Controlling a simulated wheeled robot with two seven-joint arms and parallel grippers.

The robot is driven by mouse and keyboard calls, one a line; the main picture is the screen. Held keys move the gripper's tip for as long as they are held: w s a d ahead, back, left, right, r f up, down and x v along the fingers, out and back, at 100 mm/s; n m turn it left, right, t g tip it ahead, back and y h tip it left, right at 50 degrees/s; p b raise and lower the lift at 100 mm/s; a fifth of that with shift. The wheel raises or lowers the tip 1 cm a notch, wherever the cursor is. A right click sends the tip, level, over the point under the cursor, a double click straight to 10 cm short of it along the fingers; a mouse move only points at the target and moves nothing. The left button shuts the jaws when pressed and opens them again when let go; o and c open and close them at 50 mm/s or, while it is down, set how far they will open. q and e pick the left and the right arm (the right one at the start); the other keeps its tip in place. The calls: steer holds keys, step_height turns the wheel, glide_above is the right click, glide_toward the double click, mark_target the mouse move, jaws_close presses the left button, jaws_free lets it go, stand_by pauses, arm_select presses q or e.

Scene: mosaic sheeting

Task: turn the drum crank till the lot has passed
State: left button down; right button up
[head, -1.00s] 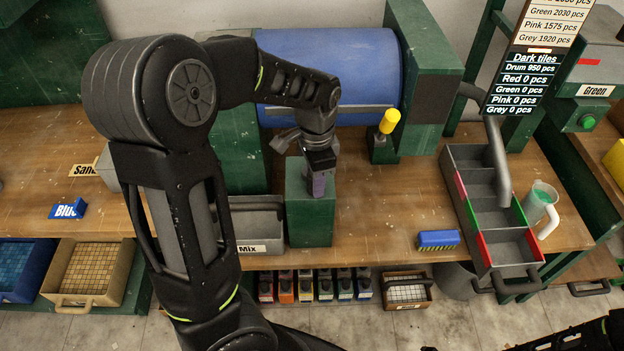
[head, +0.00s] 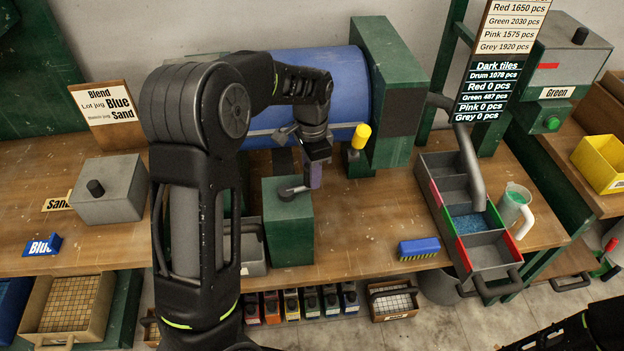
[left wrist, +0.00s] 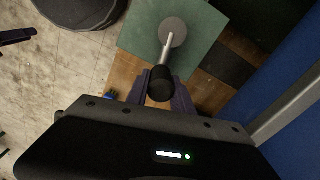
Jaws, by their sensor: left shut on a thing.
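A blue drum (head: 345,88) lies in green supports at the back of the bench. The crank (head: 292,192) is a grey disc with a short arm on top of a green box (head: 290,240). In the left wrist view, the disc (left wrist: 173,30) and black handle (left wrist: 161,84) show. My left gripper (head: 314,176) is shut on the crank handle, its fingers on both sides of it. Blue tiles (head: 468,224) lie in the green-edged compartment of the grey tray (head: 432,192), below a grey pipe (head: 470,165). My right gripper is out of view.
A sign (head: 492,85) reads Drum 1078, Green 487, Red, Pink and Grey 0. A yellow knob (head: 361,135) stands beside the drum. A blue brush (head: 418,248) and clear jug (head: 513,203) flank the tray. A grey box (head: 107,192) stands left.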

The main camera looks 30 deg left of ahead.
arm_select(q)
steer(key=shift+w+a, duration=0.1)
steer(key=c, duration=1)
jaws_free()
steer(key=shift+c, duration=0.2)
steer(key=shift+r, duration=0.1)
step_height(320, 180, up, 8)
steer(key=shift+f+b, duration=0.2)
steer(key=shift+b, duration=0.25)
